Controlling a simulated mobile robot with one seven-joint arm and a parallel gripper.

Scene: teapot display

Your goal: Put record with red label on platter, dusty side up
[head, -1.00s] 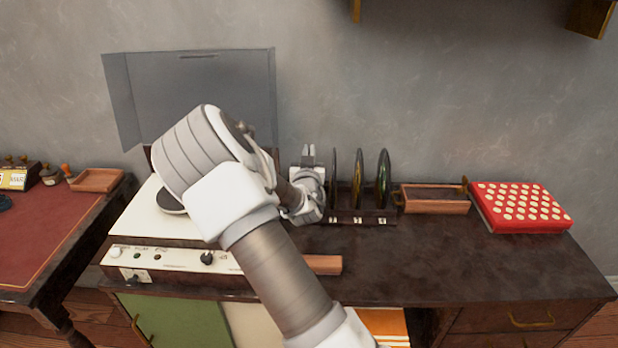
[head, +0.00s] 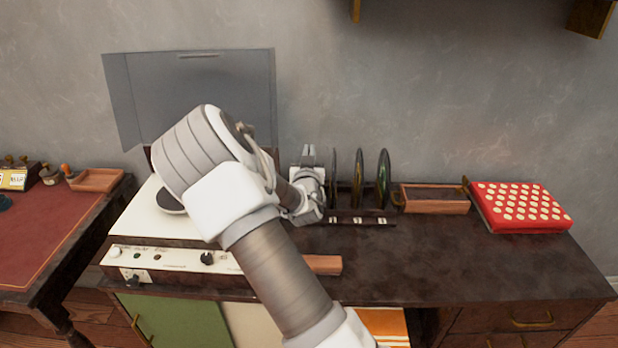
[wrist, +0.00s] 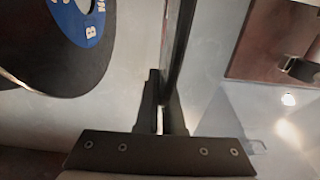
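My gripper (head: 308,152) is at the left end of the record rack (head: 345,219), its fingers close together. In the wrist view, a thin dark shape (wrist: 182,45), seen edge-on like a record, runs down to the fingertips (wrist: 161,95). I cannot tell whether the fingers press on it. Its label does not show. A record with a blue label (wrist: 88,22) stands beside it, its face in view. In the head view three records stand edge-on in the rack: left (head: 333,178), middle (head: 358,180), right (head: 384,178). No red label is visible. The dark platter (head: 170,203) is mostly hidden by my arm.
The cream turntable (head: 135,215) has its grey lid (head: 195,85) raised behind it. A wooden tray (head: 435,207) and a red box with pale dots (head: 520,207) stand right of the rack. The front right of the dark cabinet top (head: 470,265) is clear.

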